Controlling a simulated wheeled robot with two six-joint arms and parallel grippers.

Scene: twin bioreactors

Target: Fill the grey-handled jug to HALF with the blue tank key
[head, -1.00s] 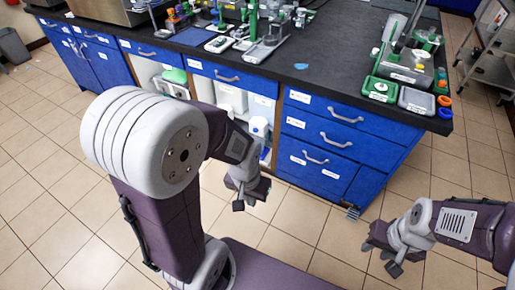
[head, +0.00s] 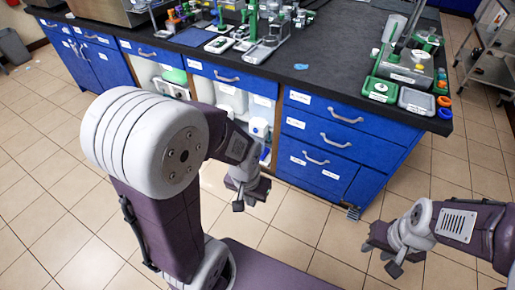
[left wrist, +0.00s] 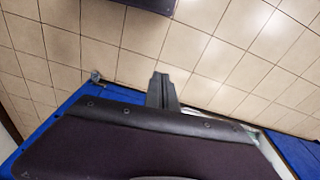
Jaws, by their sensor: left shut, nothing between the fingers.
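I cannot make out a grey-handled jug or a blue tank key in either view; the bench equipment is too small to tell apart. My left gripper (head: 250,198) is shut and empty, hanging above the tiled floor in front of the blue cabinets. In the left wrist view its shut fingers (left wrist: 161,90) point over bare floor tiles and touch nothing. My right gripper (head: 382,256) hangs over the floor at the lower right, apart from everything. Whether it is open or shut does not show.
The dark bench top (head: 340,65) carries crowded equipment at the back and green and grey trays (head: 380,89) at its right end. White containers (head: 232,99) stand in an open bay below. A metal cart (head: 490,60) is at the far right. The floor before the drawers is clear.

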